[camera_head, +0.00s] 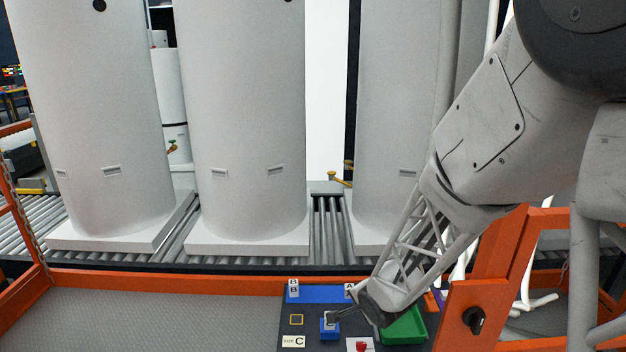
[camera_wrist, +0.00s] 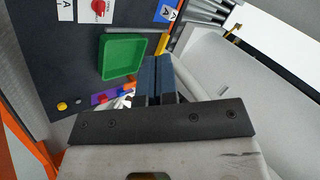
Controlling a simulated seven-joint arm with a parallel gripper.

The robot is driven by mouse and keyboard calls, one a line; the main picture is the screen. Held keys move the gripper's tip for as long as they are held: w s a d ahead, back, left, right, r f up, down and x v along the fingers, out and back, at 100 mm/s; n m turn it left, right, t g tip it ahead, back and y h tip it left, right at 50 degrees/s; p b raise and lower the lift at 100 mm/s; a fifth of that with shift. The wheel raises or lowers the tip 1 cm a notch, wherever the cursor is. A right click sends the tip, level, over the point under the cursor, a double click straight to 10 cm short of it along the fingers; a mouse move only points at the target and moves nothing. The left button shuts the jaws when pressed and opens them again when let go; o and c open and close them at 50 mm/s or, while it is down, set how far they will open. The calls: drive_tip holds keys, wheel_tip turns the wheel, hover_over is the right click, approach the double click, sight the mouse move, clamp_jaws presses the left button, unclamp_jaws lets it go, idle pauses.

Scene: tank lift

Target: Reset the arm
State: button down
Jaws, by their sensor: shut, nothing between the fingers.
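My arm reaches in from the upper right of the head view and slants down to the left. There the fingertips lie beside the green tray (camera_wrist: 104,60), which also shows partly behind my arm in the head view (camera_head: 412,335).
Large white tanks (camera_head: 245,120) stand on a roller conveyor (camera_head: 328,225) behind an orange railing (camera_head: 160,281). A red knob (camera_head: 362,346) is on the panel's front. An orange post with a black knob (camera_head: 474,320) stands right of the panel. The grey floor (camera_head: 150,325) at left is clear.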

drive_tip(key=s+d+r+n+h, duration=0.1)
drive_tip(key=s+d+r+n, duration=0.2)
drive_tip(key=r, duration=0.5)
drive_tip(key=s+d+r+n+h, duration=0.1)
drive_tip(key=s+d+r+n, duration=0.15)
drive_tip(key=s+r, duration=0.4)
drive_tip(key=s+d+r+n+h, duration=0.2)
drive_tip(key=r+n, duration=0.1)
drive_tip(key=r, duration=0.7)
drive_tip(key=s+a+f+n+g+y, duration=0.1)
drive_tip(key=s+g, duration=0.4)
drive_tip(key=s, duration=1.3)
drive_tip(key=shift+s+f+n+g+y, duration=0.3)
drive_tip(key=shift+f+n+y, duration=0.1)
drive_tip(key=shift+f+n, duration=0.25)
drive_tip(key=shift+a, duration=0.1)
